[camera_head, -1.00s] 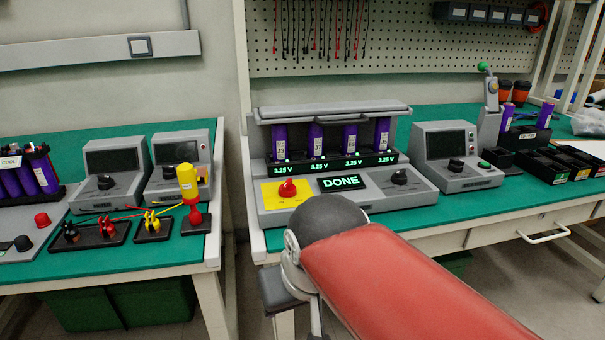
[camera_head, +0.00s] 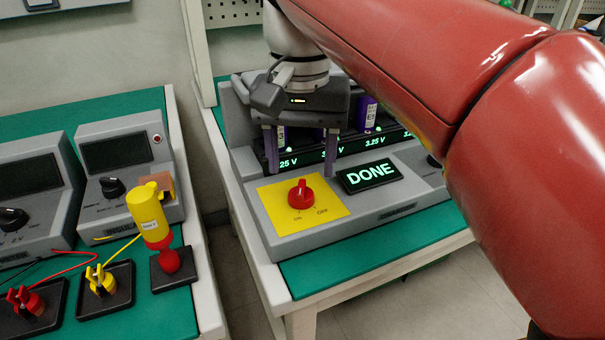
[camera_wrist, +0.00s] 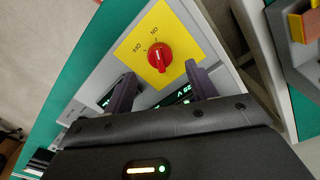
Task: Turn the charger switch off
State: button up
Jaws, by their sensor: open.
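The charger (camera_head: 380,214) is a grey box on the green bench, with a display reading DONE. Its red rotary switch (camera_head: 300,194) sits on a yellow plate (camera_head: 335,200) marked ON at left and OFF at right. In the head view the knob's handle points roughly up and down, nearer the ON mark. In the wrist view the red knob (camera_wrist: 159,57) shows whole, just beyond the fingertips. My gripper (camera_head: 302,172) is open and empty, fingers pointing down, behind and above the knob and not touching it. In the wrist view its two fingers (camera_wrist: 160,82) straddle the knob's near side.
Purple cells (camera_head: 368,115) stand in the charger behind my gripper, partly hidden by my arm. A gap separates the benches.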

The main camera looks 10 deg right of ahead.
aim_at(301, 186)
jog(key=shift+f+b, duration=0.35)
jog(key=shift+f, duration=1.95)
jog(key=shift+c, duration=0.5)
jog(key=c, duration=0.9)
jog(key=shift+r+n, duration=0.1)
jog(key=shift+n, duration=0.3)
jog(key=shift+n+p, duration=0.7)
jog(key=shift+n, duration=0.3)
jog(key=n+p, duration=0.1)
jog(key=n, duration=0.2)
jog(key=n+p, duration=0.2)
jog(key=n, duration=0.4)
